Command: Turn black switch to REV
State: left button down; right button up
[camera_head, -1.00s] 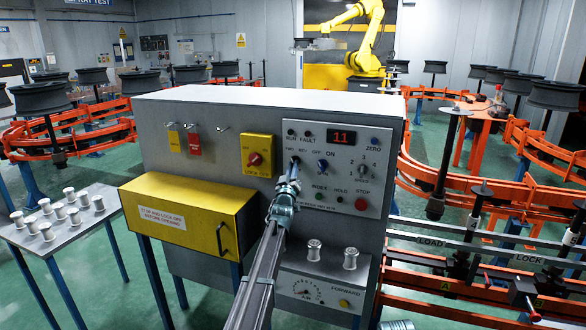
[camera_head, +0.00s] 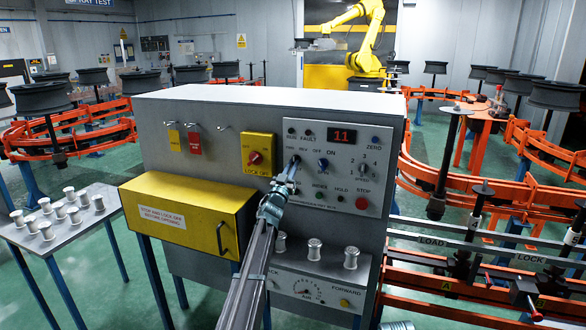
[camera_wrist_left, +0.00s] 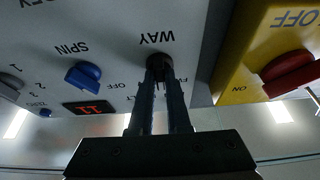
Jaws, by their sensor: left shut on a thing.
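The black switch (camera_wrist_left: 160,66) is a dark knob under the word WAY in the left wrist view, which shows the panel upside down. My left gripper (camera_wrist_left: 160,85) has its two fingers closed around this knob, hiding much of it, so its setting cannot be read. In the head view the left gripper (camera_head: 294,162) reaches the upper left of the light control panel (camera_head: 334,140), at the FWD and REV labels. The fingers cover the knob there. My right gripper is not in view.
The blue SPIN knob (camera_wrist_left: 83,74) sits beside the switch. A yellow lock-off box with a red knob (camera_head: 255,157) is just left. A red STOP button (camera_head: 362,203) is lower right. Several metal spools (camera_head: 315,250) stand on the ledge below.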

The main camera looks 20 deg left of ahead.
pick_arm(q)
jog(key=m+h, duration=0.1)
jog(key=m, duration=0.1)
jog(key=m+h, duration=0.1)
jog(key=m, duration=0.1)
jog(key=m+h, duration=0.1)
jog(key=m, duration=0.1)
jog(key=shift+a+r+m+p, duration=0.1)
jog(key=shift+a+m+p, duration=0.15)
jog(key=shift+m+p, duration=0.15)
jog(key=shift+m+g+h, duration=0.3)
jog(key=shift+g+h, duration=0.1)
jog(key=c, duration=0.9)
grip_release()
jog(key=shift+s, duration=0.1)
jog(key=b+v, duration=0.4)
jog(key=v, duration=0.9)
jog(key=shift+s+a+f+b, duration=0.1)
jog(key=shift+s+f+b, duration=0.1)
jog(key=shift+b, duration=0.15)
